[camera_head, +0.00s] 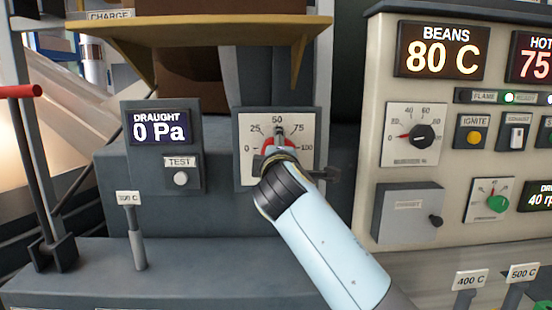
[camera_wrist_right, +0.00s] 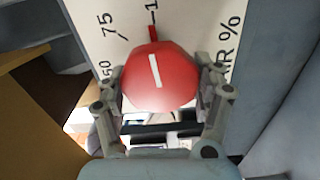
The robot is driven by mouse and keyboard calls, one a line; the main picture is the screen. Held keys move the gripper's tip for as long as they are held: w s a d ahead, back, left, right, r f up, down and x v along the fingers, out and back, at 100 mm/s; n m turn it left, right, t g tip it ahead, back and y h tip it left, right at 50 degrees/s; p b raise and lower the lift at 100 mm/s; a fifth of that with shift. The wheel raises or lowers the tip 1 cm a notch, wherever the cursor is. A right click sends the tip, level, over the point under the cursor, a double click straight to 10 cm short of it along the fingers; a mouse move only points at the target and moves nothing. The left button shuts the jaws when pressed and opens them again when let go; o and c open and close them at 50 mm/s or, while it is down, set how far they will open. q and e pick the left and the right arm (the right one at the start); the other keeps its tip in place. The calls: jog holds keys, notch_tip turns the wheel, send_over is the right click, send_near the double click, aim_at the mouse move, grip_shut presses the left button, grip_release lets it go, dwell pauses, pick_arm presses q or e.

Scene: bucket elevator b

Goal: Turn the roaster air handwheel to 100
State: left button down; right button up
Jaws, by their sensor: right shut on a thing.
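The red air handwheel (camera_head: 270,143) sits on a white dial plate (camera_head: 247,121) marked 0, 25, 50, 75 and 100. My right arm hides most of the wheel in the head view. In the right wrist view the handwheel (camera_wrist_right: 178,85) fills the middle, with a white line on its face. Its small red pointer tab is at a mark beyond 75 whose number is cut off after "1". My right gripper (camera_wrist_right: 160,88) is shut on the wheel, one finger on each side. My left gripper is not in view.
A draught display (camera_head: 160,129) reading 0 Pa and a test button (camera_head: 181,178) are left of the dial. A yellow shelf (camera_head: 225,25) overhangs it. A control panel (camera_head: 455,120) with a BEANS display at 80 C stands right. A 300 C lever (camera_head: 136,235) rises at lower left.

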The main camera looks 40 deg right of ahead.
jog(key=shift+f+m, duration=0.1)
jog(key=shift+m, duration=0.3)
jog(key=o, duration=1.2)
jog(key=v, duration=0.7)
jog(key=shift+s+a, duration=0.15)
jog(key=shift+s, duration=0.15)
jog(key=shift+f, duration=0.1)
